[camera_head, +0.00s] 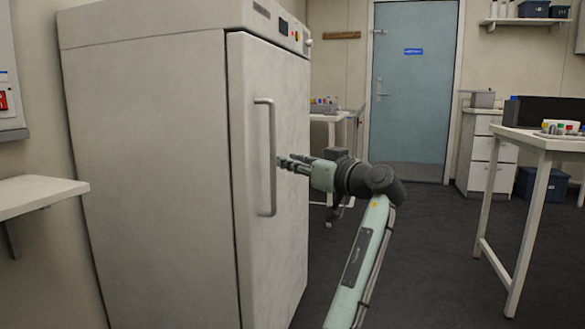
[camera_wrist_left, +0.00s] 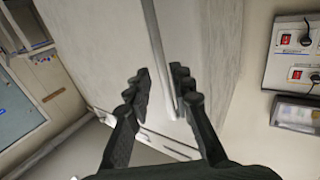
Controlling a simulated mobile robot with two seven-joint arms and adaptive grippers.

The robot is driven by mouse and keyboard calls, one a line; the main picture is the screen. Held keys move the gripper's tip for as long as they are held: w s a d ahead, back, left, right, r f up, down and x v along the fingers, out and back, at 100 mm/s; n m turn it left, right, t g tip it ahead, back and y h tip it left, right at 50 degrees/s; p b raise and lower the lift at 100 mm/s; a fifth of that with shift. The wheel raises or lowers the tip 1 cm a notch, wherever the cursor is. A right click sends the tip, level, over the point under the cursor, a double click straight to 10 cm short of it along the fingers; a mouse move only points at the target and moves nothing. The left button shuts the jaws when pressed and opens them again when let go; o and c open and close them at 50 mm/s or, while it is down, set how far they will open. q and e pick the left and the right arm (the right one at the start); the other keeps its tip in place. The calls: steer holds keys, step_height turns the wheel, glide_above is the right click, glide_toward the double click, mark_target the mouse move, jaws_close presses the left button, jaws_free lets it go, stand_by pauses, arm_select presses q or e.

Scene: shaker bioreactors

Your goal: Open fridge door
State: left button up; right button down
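The fridge (camera_head: 150,150) is a tall off-white cabinet at the left of the head view. Its door (camera_head: 285,110) looks shut, flush with the body. A long vertical handle (camera_head: 265,190) stands out from the door; it also shows as a pale bar in the left wrist view (camera_wrist_left: 157,50). My left gripper (camera_head: 283,163) is level with the handle's middle, its fingertips right beside the bar. In the left wrist view its two dark fingers (camera_wrist_left: 161,88) are apart, with the bar running between them, closer to the right finger. Whether they touch it is unclear. My right gripper is not in view.
A white shelf (camera_head: 35,195) juts from the wall left of the fridge. A white table (camera_head: 545,143) stands at the right, with another small table (camera_head: 330,117) behind the fridge door. The dark floor (camera_head: 430,260) between is clear. A blue room door (camera_head: 412,85) is at the back.

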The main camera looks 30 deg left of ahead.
mark_target(275, 157)
arm_select(q)
steer(key=x, duration=0.7)
steer(key=shift+a, duration=0.3)
jaws_close()
steer(key=shift+f, duration=0.1)
